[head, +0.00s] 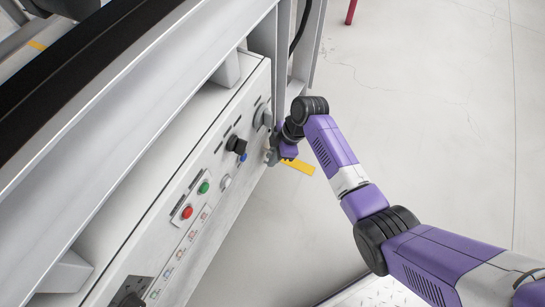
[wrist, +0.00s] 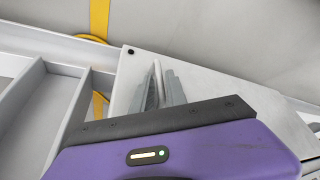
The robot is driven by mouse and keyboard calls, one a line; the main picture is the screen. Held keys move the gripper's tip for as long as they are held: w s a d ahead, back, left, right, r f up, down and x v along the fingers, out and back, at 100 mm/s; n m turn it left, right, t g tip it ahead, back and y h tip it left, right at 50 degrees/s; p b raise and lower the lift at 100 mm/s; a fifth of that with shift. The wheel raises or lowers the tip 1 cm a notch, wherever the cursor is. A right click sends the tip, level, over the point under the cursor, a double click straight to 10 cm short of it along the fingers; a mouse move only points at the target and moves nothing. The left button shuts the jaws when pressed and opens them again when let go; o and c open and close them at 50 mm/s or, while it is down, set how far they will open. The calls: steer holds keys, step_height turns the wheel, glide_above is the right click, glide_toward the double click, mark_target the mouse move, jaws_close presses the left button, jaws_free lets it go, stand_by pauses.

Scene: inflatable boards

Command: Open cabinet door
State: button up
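The cabinet (head: 190,165) is a pale grey box with a control panel, set under a metal frame in the head view. Its panel carries a red button (head: 187,212), a green button (head: 204,187) and a black knob (head: 236,144). My gripper (head: 270,156) is at the far right end of the panel, close to its face; contact is unclear. I cannot make out a door seam or a clear handle.
A metal frame beam (head: 150,105) runs above the cabinet. Grey uprights (head: 270,45) stand just beyond my gripper. A yellow strip (head: 299,167) lies on the floor beside my wrist. The pale floor (head: 440,120) to the right is mostly clear; a red post (head: 351,12) stands far off.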

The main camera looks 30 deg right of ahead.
jaws_close()
steer(key=shift+a, duration=0.15)
stand_by(1.2)
